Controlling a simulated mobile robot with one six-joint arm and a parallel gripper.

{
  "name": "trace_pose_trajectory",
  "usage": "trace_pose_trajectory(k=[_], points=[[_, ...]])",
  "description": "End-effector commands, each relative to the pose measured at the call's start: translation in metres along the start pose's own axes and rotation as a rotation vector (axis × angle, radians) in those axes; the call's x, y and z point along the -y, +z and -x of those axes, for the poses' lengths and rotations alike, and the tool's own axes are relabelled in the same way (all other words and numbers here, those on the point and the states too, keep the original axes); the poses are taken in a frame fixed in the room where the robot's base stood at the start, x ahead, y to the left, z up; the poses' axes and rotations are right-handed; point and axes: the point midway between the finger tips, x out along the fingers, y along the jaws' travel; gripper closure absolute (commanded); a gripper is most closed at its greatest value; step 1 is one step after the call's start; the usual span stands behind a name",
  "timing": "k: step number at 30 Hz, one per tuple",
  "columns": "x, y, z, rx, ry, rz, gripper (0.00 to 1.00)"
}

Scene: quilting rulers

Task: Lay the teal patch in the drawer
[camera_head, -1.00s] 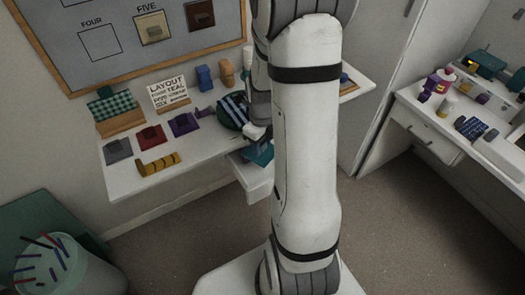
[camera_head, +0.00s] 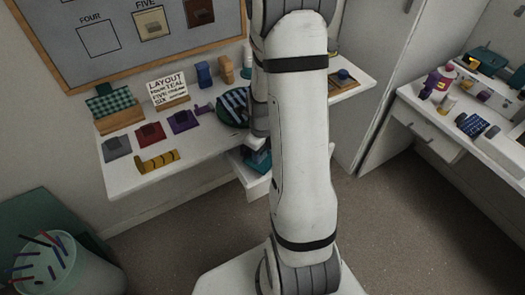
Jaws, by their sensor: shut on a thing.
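The teal patch (camera_head: 259,163) shows just left of my arm, over the open white drawer (camera_head: 249,184) under the table. It looks tilted or seen at an angle, and its right part is hidden by my arm. My gripper (camera_head: 256,153) is mostly hidden behind the arm; it is at the patch's top and shut on it. I cannot tell whether the patch touches the drawer floor. The drawer's right side and most of its inside are hidden.
A striped dark item (camera_head: 234,106) lies close to the gripper. A bin (camera_head: 62,265) stands front left.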

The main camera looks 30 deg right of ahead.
Motion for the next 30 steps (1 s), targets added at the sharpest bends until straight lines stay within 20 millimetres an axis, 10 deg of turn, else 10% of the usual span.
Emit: trace_pose_trajectory(k=[5,6,13,30], points=[[0.000,0.000,-0.003,0.000,0.000,0.001,0.88],[0.000,0.000,-0.003,0.000,0.000,0.001,0.59],[0.000,0.000,-0.003,0.000,0.000,0.001,0.40],[0.000,0.002,0.033,0.005,-0.004,0.002,0.39]])
